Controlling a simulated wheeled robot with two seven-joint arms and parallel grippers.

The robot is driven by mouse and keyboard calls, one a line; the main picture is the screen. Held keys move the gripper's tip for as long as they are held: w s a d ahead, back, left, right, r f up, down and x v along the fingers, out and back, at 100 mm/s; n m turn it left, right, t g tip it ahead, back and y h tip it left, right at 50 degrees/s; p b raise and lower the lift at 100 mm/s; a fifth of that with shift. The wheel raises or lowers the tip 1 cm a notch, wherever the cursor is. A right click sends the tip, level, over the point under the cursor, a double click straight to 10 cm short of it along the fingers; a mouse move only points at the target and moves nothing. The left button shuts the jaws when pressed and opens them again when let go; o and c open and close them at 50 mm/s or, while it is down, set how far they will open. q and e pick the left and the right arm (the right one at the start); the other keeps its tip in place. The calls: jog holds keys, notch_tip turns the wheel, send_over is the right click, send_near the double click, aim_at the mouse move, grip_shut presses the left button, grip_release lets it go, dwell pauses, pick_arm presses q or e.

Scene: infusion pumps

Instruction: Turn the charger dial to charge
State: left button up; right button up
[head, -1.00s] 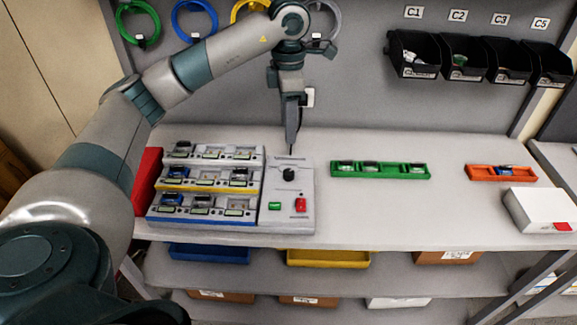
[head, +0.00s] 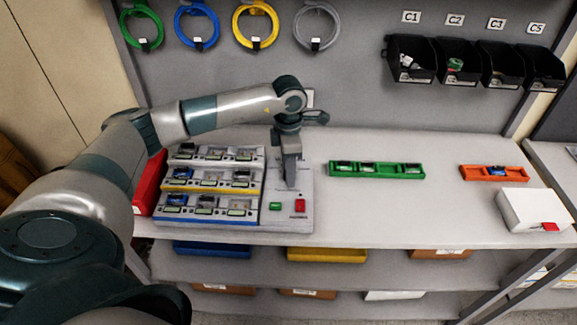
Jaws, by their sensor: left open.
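The charger (head: 210,208) stands on the left part of the bench. It has stepped rows of slots holding several small modules and a grey control panel on its right. The panel carries a green button (head: 275,206) and a red switch (head: 300,205). My left gripper (head: 290,185) points down over the upper part of this panel, where the dial is. The gripper hides the dial, so its setting does not show, and I cannot tell whether the fingers touch it. The jaws look close together from this angle, but they are open. My right gripper is out of view.
A green tray (head: 376,176) and an orange tray (head: 464,173) lie to the right on the bench, with a white box (head: 520,210) nearby. A red object (head: 150,183) stands left of the charger. Black bins (head: 412,70) hang at the back right. The bench between charger and green tray is clear.

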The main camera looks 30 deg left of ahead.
pick_arm(q)
jog(key=shift+f, duration=0.1)
jog(key=c, duration=1)
jog(key=shift+c, duration=0.2)
